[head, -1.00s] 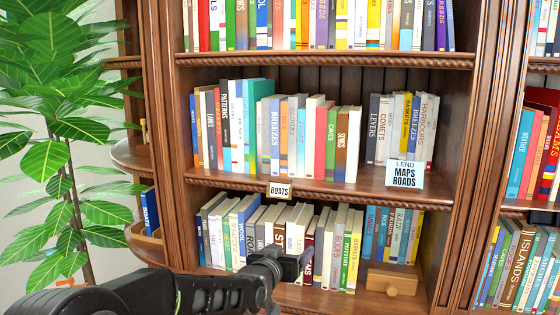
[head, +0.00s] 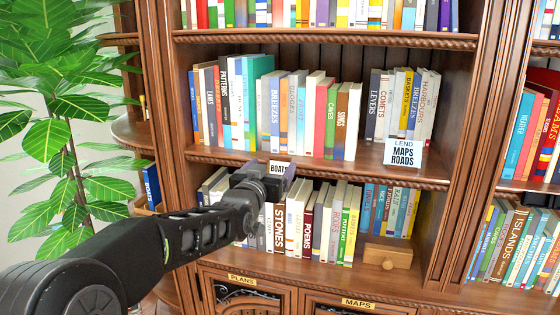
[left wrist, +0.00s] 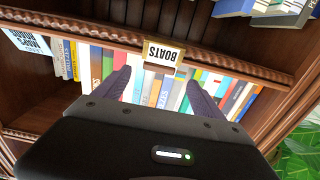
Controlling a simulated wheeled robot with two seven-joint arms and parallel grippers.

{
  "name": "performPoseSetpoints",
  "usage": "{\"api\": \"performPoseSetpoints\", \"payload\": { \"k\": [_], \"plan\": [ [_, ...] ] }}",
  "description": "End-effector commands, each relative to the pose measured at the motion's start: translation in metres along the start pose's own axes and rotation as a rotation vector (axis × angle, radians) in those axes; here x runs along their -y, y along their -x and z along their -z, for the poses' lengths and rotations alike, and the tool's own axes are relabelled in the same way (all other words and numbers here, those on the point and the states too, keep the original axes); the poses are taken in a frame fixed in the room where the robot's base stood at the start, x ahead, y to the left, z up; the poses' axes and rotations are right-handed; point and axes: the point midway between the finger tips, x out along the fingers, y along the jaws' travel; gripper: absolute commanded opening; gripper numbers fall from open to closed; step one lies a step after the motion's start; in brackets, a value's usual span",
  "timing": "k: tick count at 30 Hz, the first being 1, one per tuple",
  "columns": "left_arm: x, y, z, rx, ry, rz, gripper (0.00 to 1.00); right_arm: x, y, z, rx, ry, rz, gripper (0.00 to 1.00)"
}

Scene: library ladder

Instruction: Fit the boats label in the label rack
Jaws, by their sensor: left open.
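The boats label (head: 279,167) is a small pale card with black letters at the front edge of the middle shelf. In the left wrist view the label (left wrist: 163,53) appears upside down in a tan surround on the shelf edge. My left gripper (head: 285,174) is in front of the shelf edge, just below the label, and hides its lower part. In the left wrist view the gripper (left wrist: 158,85) is open and empty, its fingers pointing toward the label's two sides. My right gripper is not in view.
A white card reading LEND, MAPS, ROADS (head: 403,152) stands at the middle shelf's right front. A wooden block with a knob (head: 388,256) sits on the lower shelf. Books fill the shelves behind. A leafy plant (head: 55,120) stands at the left. Cupboards marked PLANS (head: 242,279) and MAPS (head: 358,303) are below.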

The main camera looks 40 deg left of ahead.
Motion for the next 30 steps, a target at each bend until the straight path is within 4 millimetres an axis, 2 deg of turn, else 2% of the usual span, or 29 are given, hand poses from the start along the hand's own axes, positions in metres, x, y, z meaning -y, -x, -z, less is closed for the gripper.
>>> {"api": "performPoseSetpoints", "payload": {
  "k": [9, 16, 21, 30],
  "plan": [
    [-0.001, -0.004, 0.001, 0.0, 0.0, -0.001, 0.8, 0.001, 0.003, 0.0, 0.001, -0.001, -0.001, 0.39],
    [-0.001, -0.032, 0.003, 0.002, 0.003, -0.001, 0.8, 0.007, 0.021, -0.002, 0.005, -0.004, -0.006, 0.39],
    [-0.001, -0.05, 0.001, 0.0, 0.001, -0.001, 0.8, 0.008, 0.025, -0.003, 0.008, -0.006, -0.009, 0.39],
    [-0.001, -0.052, 0.0, -0.001, -0.001, 0.0, 0.8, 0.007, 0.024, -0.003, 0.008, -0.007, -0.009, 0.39]
  ]
}}
